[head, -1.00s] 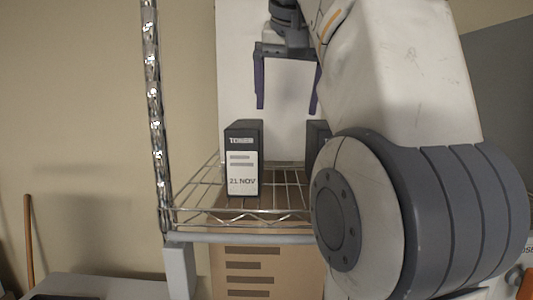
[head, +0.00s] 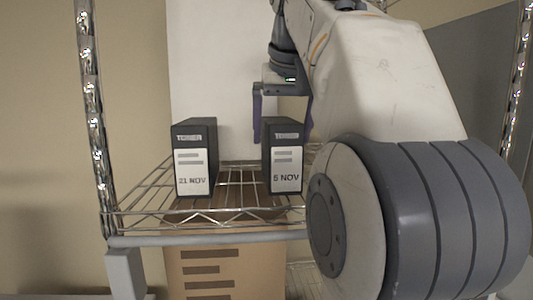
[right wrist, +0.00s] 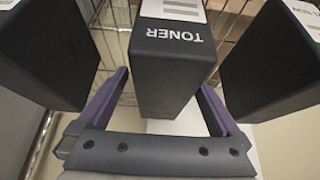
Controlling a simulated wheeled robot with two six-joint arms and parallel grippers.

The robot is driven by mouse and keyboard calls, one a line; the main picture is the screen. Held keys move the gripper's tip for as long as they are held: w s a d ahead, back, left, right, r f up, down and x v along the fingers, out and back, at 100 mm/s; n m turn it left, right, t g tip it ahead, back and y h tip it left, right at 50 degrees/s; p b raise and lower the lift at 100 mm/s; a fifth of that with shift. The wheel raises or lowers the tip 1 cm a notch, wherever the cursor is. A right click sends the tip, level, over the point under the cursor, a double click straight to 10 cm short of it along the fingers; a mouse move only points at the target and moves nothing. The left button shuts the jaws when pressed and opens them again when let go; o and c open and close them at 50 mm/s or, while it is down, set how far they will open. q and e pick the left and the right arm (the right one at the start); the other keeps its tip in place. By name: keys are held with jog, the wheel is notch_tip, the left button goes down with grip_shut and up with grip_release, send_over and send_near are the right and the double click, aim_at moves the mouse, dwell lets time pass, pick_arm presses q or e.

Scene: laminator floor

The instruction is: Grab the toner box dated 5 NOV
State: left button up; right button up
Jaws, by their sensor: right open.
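The toner box dated 5 NOV (head: 286,178) is black with a white label and stands upright on a wire shelf (head: 150,210). A like box dated 21 NOV (head: 192,178) stands to its left. My right gripper (head: 281,112) is open and empty, with its purple fingers above and behind the 5 NOV box in the head view. In the right wrist view, a toner box (right wrist: 170,60), apparently the 5 NOV one, lies in line with the gap between the fingers; its date is out of frame. I cannot tell whether the fingers reach around it. My left gripper is not in view.
In the right wrist view, dark boxes flank the middle one: one at left (right wrist: 45,50), one at right (right wrist: 270,65) with a partly cut label. A brown carton (head: 225,270) sits below the shelf. Chrome posts (head: 92,110) bound the rack. My right arm hides the shelf's right part.

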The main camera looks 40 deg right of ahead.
jog(key=x, duration=0.4)
jog(key=shift+w+a, duration=0.1)
jog(key=shift+a, duration=0.1)
jog(key=shift+w+d+f, duration=0.1)
jog(key=shift+f, duration=0.05)
jog(key=shift+f, duration=0.2)
jog(key=shift+r, duration=0.1)
grip_shut()
